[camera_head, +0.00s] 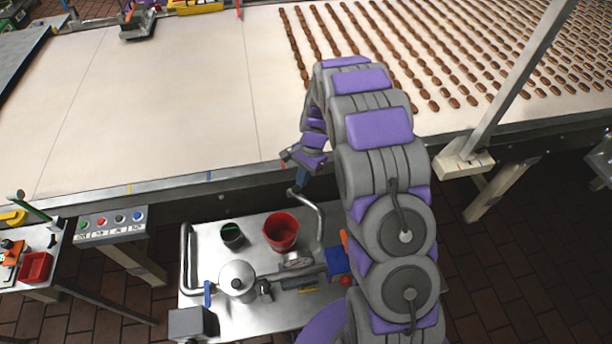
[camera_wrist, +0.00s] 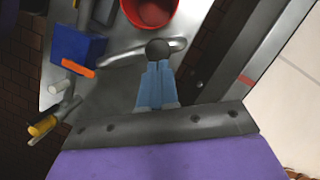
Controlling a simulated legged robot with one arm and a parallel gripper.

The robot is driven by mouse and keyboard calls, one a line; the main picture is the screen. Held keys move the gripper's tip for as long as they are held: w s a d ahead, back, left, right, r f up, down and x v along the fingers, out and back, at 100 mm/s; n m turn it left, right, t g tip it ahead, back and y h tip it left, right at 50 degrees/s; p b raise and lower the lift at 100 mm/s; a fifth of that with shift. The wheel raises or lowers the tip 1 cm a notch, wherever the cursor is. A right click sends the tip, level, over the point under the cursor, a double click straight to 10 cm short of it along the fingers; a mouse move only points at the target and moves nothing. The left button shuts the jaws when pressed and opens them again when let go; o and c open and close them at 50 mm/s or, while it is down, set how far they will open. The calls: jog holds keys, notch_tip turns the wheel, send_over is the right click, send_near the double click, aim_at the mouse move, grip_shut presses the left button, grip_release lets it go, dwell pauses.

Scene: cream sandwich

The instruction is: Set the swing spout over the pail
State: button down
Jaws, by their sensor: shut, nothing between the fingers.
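The red pail (camera_head: 281,231) stands upright on the steel cart; its lower part also shows at the top of the wrist view (camera_wrist: 150,10). A bent metal pipe (camera_head: 319,213), apparently the swing spout, runs along the pail's right and far side, not across its mouth. In the wrist view the pipe (camera_wrist: 177,46) passes beside the pail, with a dark round knob (camera_wrist: 158,48) on it. My gripper (camera_head: 298,184) is at the pipe's far end; its blue fingers (camera_wrist: 158,66) are together, empty, with tips right at the knob. I cannot tell whether they touch it.
The cart (camera_head: 211,261) also holds a dark cup (camera_head: 232,235), a lidded metal pot (camera_head: 237,278) and a blue box (camera_head: 337,261) with an orange piece. The long conveyor (camera_head: 170,110) edge runs just behind the cart. A control box (camera_head: 112,224) stands to the left.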

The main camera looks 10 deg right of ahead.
aim_at(290, 191)
jog(key=a+n, duration=0.1)
jog(key=s+a+n, duration=0.1)
jog(key=shift+s+a+n+g+h+b, duration=0.1)
jog(key=shift+s+n+g+h+b, duration=0.05)
jog(key=shift+n+g+h+b, duration=0.15)
jog(key=shift+s+a+n+g+h+b, duration=0.15)
jog(key=shift+s+a+n+h+b, duration=0.1)
jog(key=shift+s+a+n, duration=0.6)
jog(key=shift+s+a+n+g+h+b, duration=0.2)
jog(key=shift+s+a+n, duration=0.35)
jog(key=shift+s+n, duration=0.45)
